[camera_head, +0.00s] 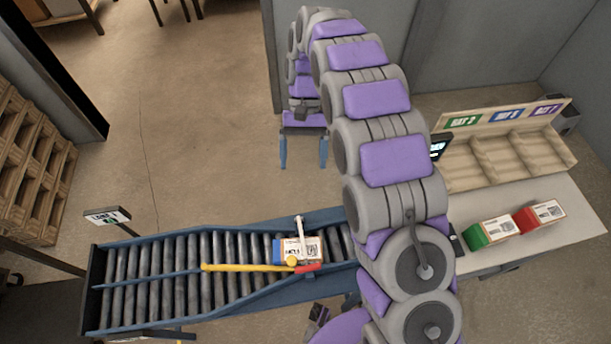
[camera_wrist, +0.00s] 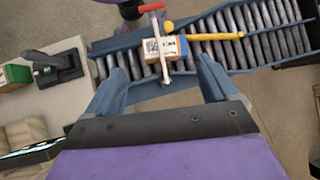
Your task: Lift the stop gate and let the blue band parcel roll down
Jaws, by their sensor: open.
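The blue band parcel (camera_head: 312,245), a small cardboard box with a white label and a blue end, sits on the roller conveyor (camera_head: 160,320). A white bar (camera_head: 300,228) with a red end (camera_head: 308,268) crosses above or against it; it looks like the stop gate. A yellow bar (camera_head: 235,267) lies beside the parcel over the rollers. My gripper (camera_head: 303,160) is open and empty, behind the conveyor in the head view. In the wrist view the parcel (camera_wrist: 152,50), white bar (camera_wrist: 160,60) and red end (camera_wrist: 151,7) show ahead, between and beyond my open fingers (camera_wrist: 163,80).
A table (camera_head: 560,225) at right carries a green parcel (camera_head: 490,232), a red parcel (camera_head: 540,214) and wooden bay bins (camera_head: 460,178). A black device (camera_wrist: 60,68) stands on it in the wrist view. Pallets (camera_head: 35,165) stand at left. The floor behind the conveyor is clear.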

